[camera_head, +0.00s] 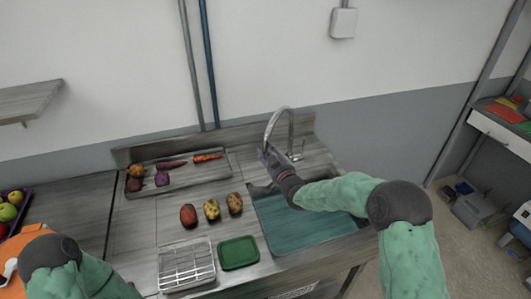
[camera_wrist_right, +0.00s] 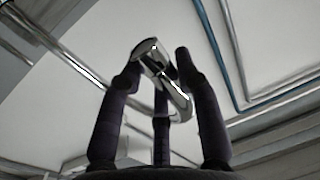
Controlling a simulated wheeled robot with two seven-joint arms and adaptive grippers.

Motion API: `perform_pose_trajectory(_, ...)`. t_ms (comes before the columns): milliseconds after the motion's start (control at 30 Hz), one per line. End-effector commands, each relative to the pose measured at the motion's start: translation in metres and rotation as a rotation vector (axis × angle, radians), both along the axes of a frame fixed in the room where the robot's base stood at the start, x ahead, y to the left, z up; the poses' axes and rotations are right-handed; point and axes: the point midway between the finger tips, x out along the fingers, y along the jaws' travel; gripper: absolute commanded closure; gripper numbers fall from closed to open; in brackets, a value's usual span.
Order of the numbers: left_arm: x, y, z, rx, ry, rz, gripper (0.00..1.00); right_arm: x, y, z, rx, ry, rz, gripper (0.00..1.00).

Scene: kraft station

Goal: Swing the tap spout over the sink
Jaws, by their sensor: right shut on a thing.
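The chrome tap (camera_head: 291,130) stands behind the sink, upright, with its spout (camera_head: 272,118) arching toward the left. The right wrist view shows the shiny spout (camera_wrist_right: 168,82) between the dark fingers of the right gripper (camera_wrist_right: 160,62). The sink (camera_head: 305,230) has a teal basin; my right forearm hides part of its back. My left arm shows at the lower left, but its gripper is out of view.
Left of the sink, three potatoes (camera_head: 212,209) lie on the counter. A green tray (camera_head: 238,252) and a wire rack (camera_head: 186,266) are in front. A tray (camera_head: 205,173) of vegetables lies at the back. Wall pipes (camera_head: 208,65) rise behind.

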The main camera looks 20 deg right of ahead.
Motion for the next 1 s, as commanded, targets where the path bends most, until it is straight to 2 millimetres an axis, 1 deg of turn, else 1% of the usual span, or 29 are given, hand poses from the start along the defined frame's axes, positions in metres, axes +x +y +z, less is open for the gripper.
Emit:
perform_pose_trajectory(33,0.000,0.000,-0.004,0.000,0.000,0.000,0.60,-0.002,-0.003,-0.003,-0.004,0.001,0.013,1.00)
perform_pose_trajectory(300,0.000,0.000,-0.016,0.000,0.000,0.000,0.60,-0.019,-0.023,-0.004,-0.007,0.003,0.132,1.00)
perform_pose_trajectory(467,0.000,0.000,-0.019,0.000,0.000,0.000,0.60,-0.029,-0.037,-0.003,-0.005,0.003,0.220,1.00)
perform_pose_trajectory(567,0.000,0.000,-0.020,0.000,0.000,0.000,0.60,-0.035,-0.044,-0.003,-0.003,0.005,0.218,1.00)
perform_pose_trajectory(667,0.000,0.000,-0.020,0.000,0.000,0.000,0.60,-0.041,-0.056,-0.002,-0.003,0.003,0.217,1.00)
perform_pose_trajectory(800,0.000,0.000,-0.018,0.000,0.000,0.000,0.60,-0.051,-0.080,-0.002,-0.004,0.004,0.214,1.00)
perform_pose_trajectory(1000,0.000,0.000,-0.015,0.000,0.000,0.000,0.60,-0.058,-0.111,-0.001,-0.005,0.003,0.215,1.00)
